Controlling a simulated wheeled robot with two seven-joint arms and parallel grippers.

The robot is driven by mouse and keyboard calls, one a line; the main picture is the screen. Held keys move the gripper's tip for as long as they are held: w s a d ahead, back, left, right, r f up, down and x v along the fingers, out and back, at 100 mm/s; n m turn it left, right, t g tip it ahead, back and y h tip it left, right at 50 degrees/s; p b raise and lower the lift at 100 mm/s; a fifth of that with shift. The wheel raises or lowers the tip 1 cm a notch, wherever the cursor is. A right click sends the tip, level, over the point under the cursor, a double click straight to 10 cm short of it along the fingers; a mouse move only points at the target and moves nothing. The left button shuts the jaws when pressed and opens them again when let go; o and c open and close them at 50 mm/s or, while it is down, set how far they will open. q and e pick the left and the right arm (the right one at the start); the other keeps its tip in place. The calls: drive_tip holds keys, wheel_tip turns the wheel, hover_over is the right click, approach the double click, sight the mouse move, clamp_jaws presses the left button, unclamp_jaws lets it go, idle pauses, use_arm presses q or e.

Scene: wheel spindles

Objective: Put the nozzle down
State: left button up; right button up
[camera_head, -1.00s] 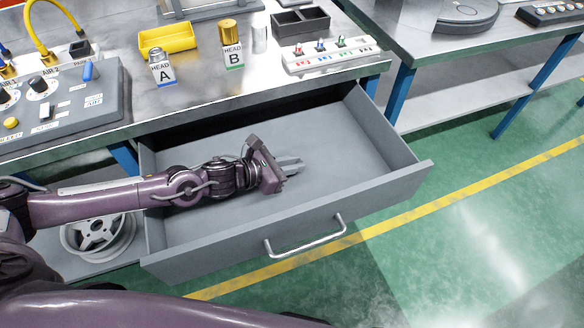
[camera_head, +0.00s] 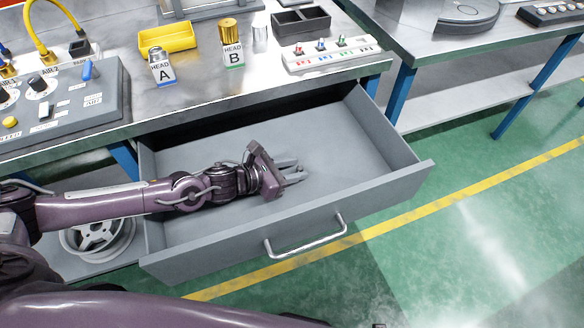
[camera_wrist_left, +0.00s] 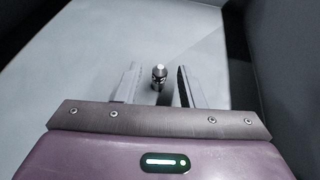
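The nozzle (camera_wrist_left: 159,76) shows in the left wrist view as a small dark and silver cylinder with a pale tip. It is on the floor of the open grey drawer (camera_head: 345,135), between my left gripper's fingers with a gap on both sides. I cannot tell if it stands or lies. My left gripper (camera_head: 298,171) reaches low into the drawer, and its two fingers are spread. It also shows in the left wrist view (camera_wrist_left: 158,82). The nozzle cannot be made out in the head view. My right gripper is not in view.
The drawer's front wall with its handle (camera_head: 305,243) stands in front of my arm. On the bench above are a yellow tray (camera_head: 167,39), heads labelled A (camera_head: 162,72) and B (camera_head: 232,52), a dark bin (camera_head: 300,20) and a control panel (camera_head: 60,108). The drawer's right side is empty.

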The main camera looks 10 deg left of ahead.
use_arm(q)
drive_tip(key=shift+r, duration=0.1)
drive_tip(key=shift+r, duration=0.15)
drive_tip(key=v, duration=1)
drive_tip(key=shift+s+a, duration=0.3)
drive_tip(key=shift+s+a+r, duration=0.3)
drive_tip(key=shift+s, duration=0.05)
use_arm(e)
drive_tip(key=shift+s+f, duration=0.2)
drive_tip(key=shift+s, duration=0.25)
